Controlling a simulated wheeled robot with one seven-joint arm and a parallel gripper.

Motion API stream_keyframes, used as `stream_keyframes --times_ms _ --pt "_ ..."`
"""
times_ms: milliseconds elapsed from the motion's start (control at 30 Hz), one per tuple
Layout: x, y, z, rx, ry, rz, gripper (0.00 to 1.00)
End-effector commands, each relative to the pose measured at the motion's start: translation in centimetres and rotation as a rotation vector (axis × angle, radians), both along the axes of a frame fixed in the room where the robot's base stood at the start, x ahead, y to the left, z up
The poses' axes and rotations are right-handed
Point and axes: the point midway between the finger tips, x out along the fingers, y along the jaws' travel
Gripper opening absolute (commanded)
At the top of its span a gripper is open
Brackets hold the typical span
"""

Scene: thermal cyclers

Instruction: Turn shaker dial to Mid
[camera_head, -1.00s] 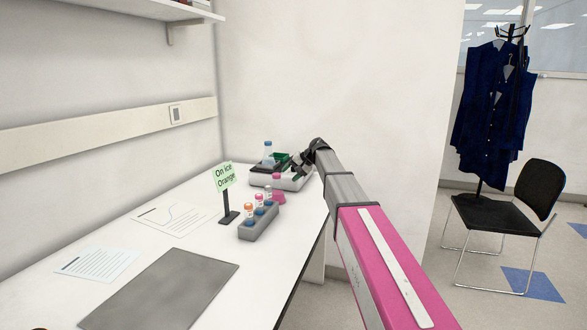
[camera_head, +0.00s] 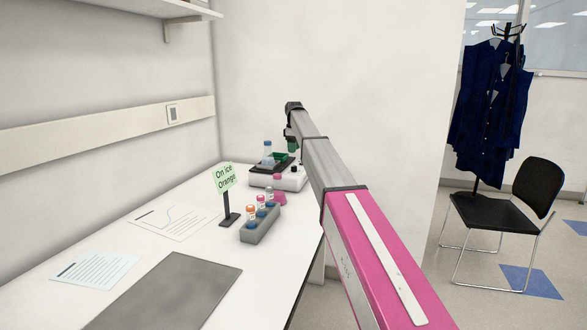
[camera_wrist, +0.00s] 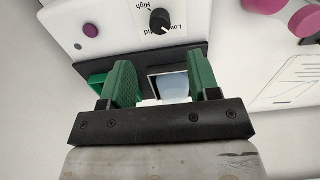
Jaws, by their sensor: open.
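The shaker (camera_head: 284,183) stands at the far end of the bench, white with a black top platform. In the wrist view its white front panel (camera_wrist: 120,35) is at the top. The black dial (camera_wrist: 159,20) is there, with Low, Mid and High lettering beside it; I cannot tell for sure which setting its mark points to. A purple button (camera_wrist: 91,30) is left of the dial. My gripper (camera_wrist: 163,80) has two green fingers spread apart with nothing held. It hangs above the shaker's platform, apart from the dial. In the head view my gripper (camera_head: 292,146) shows only partly.
Papers and a grey mat (camera_head: 170,285) lie on the bench.

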Motion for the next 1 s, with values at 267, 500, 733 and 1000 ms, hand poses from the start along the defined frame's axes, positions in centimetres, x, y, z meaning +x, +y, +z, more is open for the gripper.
stream_keyframes --times_ms 267,500,733,1000 --pt "-0.1 0.0 -4.0 0.002 0.002 -0.002 0.56" --pt "-0.1 0.0 -8.1 0.002 0.000 -0.002 0.56" --pt "0.0 0.0 -10.0 0.003 -0.001 -0.003 0.56" --pt "0.0 0.0 -10.0 0.003 -0.001 -0.003 0.43"
